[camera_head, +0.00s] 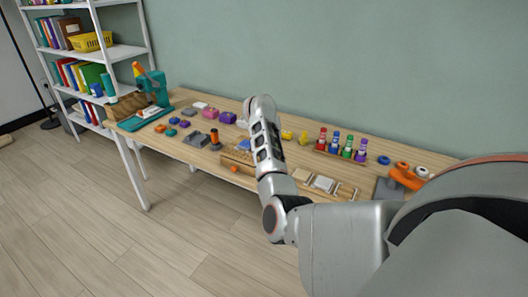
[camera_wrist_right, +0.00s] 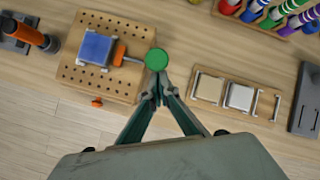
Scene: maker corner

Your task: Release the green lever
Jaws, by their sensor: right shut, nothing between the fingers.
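A green round knob (camera_wrist_right: 156,59), apparently the lever's end, shows in the right wrist view at the right edge of a perforated wooden board (camera_wrist_right: 82,79). Beside it an orange part (camera_wrist_right: 124,55) reaches toward a blue block (camera_wrist_right: 96,47) on the board. My right gripper (camera_wrist_right: 161,88) is shut and empty, its fingertips just below the knob in the picture; whether they touch it I cannot tell. In the head view the board (camera_head: 231,158) is partly behind my right arm, which hides the knob and gripper. My left gripper is in neither view.
Right of the gripper, a wooden tray (camera_wrist_right: 211,103) holds metal-edged pieces. A rack of coloured bottles (camera_head: 340,155) stands behind. A teal press (camera_head: 152,92) stands at the table's far left.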

